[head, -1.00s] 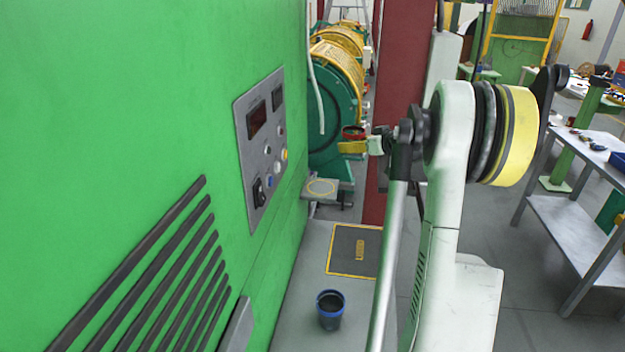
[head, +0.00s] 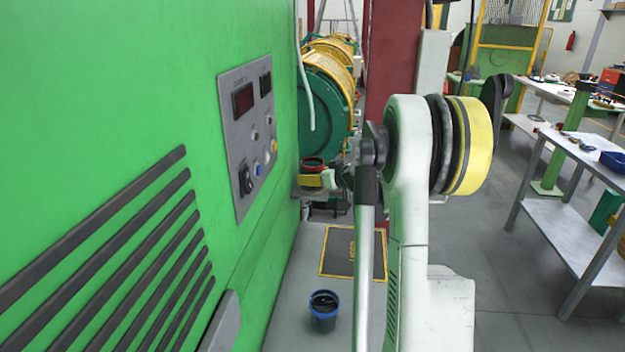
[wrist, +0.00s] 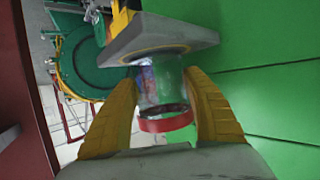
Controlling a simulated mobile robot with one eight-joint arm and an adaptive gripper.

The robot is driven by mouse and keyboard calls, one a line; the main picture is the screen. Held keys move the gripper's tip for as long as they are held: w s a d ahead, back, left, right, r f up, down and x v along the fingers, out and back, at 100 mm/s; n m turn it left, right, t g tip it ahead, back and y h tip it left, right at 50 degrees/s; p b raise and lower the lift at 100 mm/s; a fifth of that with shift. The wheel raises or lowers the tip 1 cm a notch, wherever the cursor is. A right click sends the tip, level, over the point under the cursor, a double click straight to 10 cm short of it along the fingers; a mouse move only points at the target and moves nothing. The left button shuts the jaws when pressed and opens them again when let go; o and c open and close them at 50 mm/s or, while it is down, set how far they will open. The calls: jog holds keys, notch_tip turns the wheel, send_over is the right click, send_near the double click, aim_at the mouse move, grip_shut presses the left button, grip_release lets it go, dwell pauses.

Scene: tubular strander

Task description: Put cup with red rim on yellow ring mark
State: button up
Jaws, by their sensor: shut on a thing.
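The cup with the red rim (head: 312,163) is upright beside the green machine wall in the head view. My gripper (head: 312,181) has its yellow fingers shut around it. In the wrist view the clear cup (wrist: 160,95) sits between both fingers (wrist: 163,105), its red rim toward the camera. Its base is at the grey shelf (wrist: 165,32), over the yellow ring mark (wrist: 153,54), which shows only partly. I cannot tell whether the base touches the shelf. In the head view the gripper and cup cover much of the shelf (head: 307,194).
A red column (head: 390,70) rises behind my arm.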

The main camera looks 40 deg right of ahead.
jog(key=shift+f, duration=0.15)
jog(key=o, duration=1.1)
jog(key=shift+o, duration=0.2)
jog(key=shift+r, duration=0.2)
jog(key=shift+s+r, duration=0.25)
jog(key=shift+s, duration=0.05)
jog(key=d+p+v, duration=0.1)
jog(key=p+v, duration=0.2)
jog(key=v, duration=0.8)
jog(key=shift+s+a, duration=0.25)
jog(key=shift+a, duration=0.25)
